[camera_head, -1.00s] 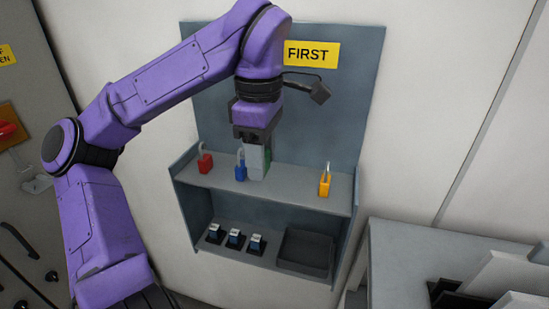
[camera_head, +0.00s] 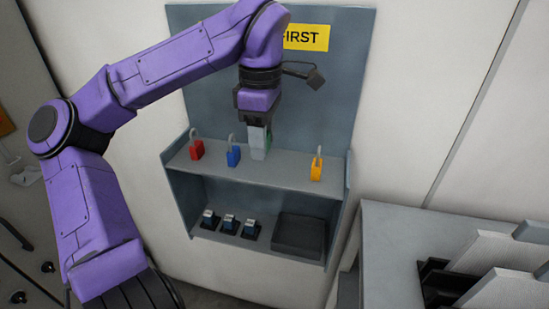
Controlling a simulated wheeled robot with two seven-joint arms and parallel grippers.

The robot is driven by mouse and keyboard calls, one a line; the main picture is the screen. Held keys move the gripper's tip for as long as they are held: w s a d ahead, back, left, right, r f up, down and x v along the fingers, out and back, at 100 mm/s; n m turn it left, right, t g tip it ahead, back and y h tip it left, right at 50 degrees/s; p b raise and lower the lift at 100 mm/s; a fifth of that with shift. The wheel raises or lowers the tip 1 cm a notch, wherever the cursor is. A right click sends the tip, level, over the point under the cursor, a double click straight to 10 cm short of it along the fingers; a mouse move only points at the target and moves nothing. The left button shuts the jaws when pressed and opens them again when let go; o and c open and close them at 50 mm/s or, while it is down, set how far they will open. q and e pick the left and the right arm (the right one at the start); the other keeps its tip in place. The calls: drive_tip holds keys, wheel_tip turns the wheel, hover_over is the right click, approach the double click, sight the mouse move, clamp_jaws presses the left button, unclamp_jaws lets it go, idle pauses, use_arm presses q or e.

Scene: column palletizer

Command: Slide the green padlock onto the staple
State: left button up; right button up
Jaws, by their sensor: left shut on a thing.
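My left gripper (camera_head: 259,142) points down over the upper shelf and is shut on the green padlock (camera_head: 269,138). Only a narrow green strip of the padlock shows behind the pale fingers, and its shackle is hidden. Whether its bottom touches the shelf I cannot tell. A blue padlock (camera_head: 234,157) stands just left of the gripper. A red padlock (camera_head: 196,149) stands further left, and a yellow one (camera_head: 316,170) stands to the right. I cannot make out the staple. My right gripper is not in view.
The grey shelf unit (camera_head: 285,177) has a back panel with a yellow sign (camera_head: 306,38) and raised sides. Below are several small dark items (camera_head: 230,224) and a black tray (camera_head: 298,236). A grey bench (camera_head: 385,225) with racked panels stands at the lower right.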

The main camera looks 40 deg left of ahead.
use_arm(q)
drive_tip(key=p, duration=0.1)
hover_over(275, 169)
wheel_tip(275, 169, down, 6)
drive_tip(key=shift+s+f, duration=0.15)
drive_tip(key=shift+f, duration=0.1)
wheel_tip(275, 169, down, 2)
drive_tip(key=shift+f+p, duration=0.15)
drive_tip(key=shift+p, duration=0.7)
drive_tip(key=shift+f, duration=0.3)
drive_tip(key=shift+f, duration=0.1)
drive_tip(key=o, duration=1.1)
